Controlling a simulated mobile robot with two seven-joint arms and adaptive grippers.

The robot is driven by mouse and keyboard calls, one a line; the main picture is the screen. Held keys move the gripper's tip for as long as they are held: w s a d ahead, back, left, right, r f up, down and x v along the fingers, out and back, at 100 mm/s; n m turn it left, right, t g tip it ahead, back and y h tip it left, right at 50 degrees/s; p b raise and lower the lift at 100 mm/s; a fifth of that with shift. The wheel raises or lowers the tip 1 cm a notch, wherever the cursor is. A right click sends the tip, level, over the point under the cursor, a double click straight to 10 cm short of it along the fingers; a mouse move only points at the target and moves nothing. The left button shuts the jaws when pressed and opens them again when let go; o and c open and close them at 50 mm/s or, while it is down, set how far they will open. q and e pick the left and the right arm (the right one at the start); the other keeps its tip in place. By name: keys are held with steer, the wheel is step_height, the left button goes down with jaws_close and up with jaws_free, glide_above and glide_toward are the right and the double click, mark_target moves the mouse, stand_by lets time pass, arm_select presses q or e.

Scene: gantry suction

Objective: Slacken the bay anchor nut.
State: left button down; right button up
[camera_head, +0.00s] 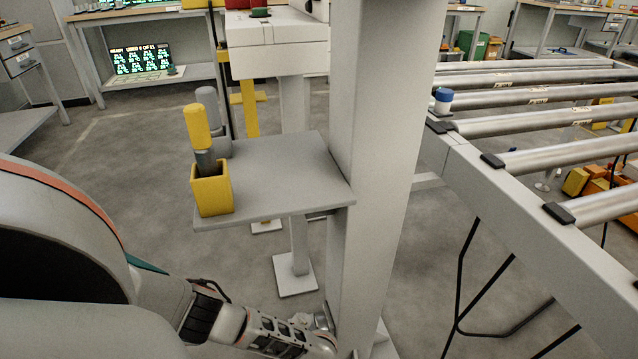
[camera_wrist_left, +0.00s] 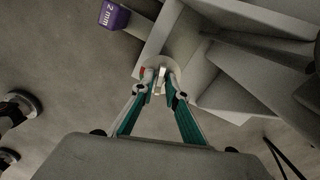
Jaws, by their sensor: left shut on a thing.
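The bay anchor nut (camera_wrist_left: 162,73) shows in the left wrist view as a small pale metal piece on a round grey plate (camera_wrist_left: 172,66) at the foot of the post. My left gripper (camera_wrist_left: 161,87), with teal fingers, is shut on it; the fingertips hide part of the nut. A small red mark (camera_wrist_left: 143,72) shows beside the fingertips on the left. In the head view my left arm reaches in low from the left to the base of the white post (camera_head: 378,150); its fingertips cannot be made out there. My right gripper is in neither view.
A grey shelf (camera_head: 280,175) on the post carries a yellow holder (camera_head: 212,192) with a yellow-handled tool (camera_head: 198,125). A roller conveyor frame (camera_head: 520,185) stands at the right. A purple "2 mm" block (camera_wrist_left: 113,15) shows in the wrist view. Grey floor lies open at left.

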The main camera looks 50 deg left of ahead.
arm_select(q)
steer(key=c, duration=2)
jaws_free()
step_height(320, 180, up, 12)
